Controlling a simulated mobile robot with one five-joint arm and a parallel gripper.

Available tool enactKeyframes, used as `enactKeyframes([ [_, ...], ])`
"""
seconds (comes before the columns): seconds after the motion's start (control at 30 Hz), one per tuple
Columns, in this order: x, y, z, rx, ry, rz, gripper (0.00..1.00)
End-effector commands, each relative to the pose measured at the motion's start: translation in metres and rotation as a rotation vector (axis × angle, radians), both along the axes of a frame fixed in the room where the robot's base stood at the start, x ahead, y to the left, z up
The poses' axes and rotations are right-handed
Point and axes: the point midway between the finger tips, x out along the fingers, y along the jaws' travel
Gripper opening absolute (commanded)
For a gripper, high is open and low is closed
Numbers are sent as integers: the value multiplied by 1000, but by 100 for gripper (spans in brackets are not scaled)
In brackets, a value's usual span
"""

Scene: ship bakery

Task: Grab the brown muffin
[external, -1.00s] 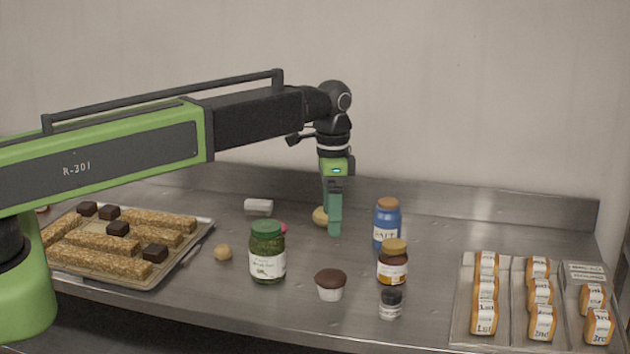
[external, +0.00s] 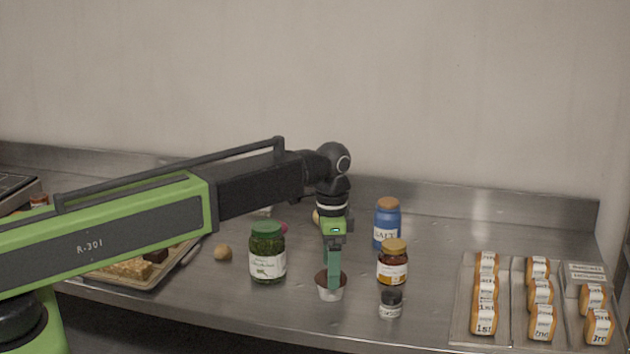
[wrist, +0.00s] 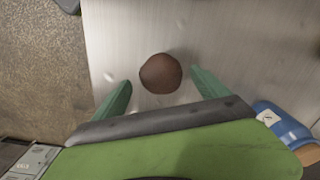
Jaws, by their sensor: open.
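The brown muffin (external: 322,284) has a dark top and a white paper cup and stands upright on the steel counter, right of the green-lidded jar. My gripper (external: 334,283) points down over it, and its green finger hides part of the muffin in the external view. In the wrist view the muffin (wrist: 160,73) lies centred ahead of the two green fingertips (wrist: 159,80), which are spread apart on either side with clear gaps. My gripper is open and empty.
A green-lidded jar (external: 267,262) stands left of the muffin. An amber jar (external: 393,268), a small dark-topped jar (external: 390,309) and a blue salt container (external: 386,232) stand to the right. Trays of labelled loaves (external: 541,323) lie farther right. The counter's front edge is close.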

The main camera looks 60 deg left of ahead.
Motion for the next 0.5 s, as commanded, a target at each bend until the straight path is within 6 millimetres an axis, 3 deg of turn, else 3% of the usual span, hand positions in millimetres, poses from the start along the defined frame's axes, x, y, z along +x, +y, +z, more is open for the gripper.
enactKeyframes([
  [0.13, 1, 1, -10, 0, 0, 0, 84],
  [0.37, 2, 2, -50, 0, -1, 0, 84],
  [0.5, 2, 2, -52, 0, -1, 0, 84],
])
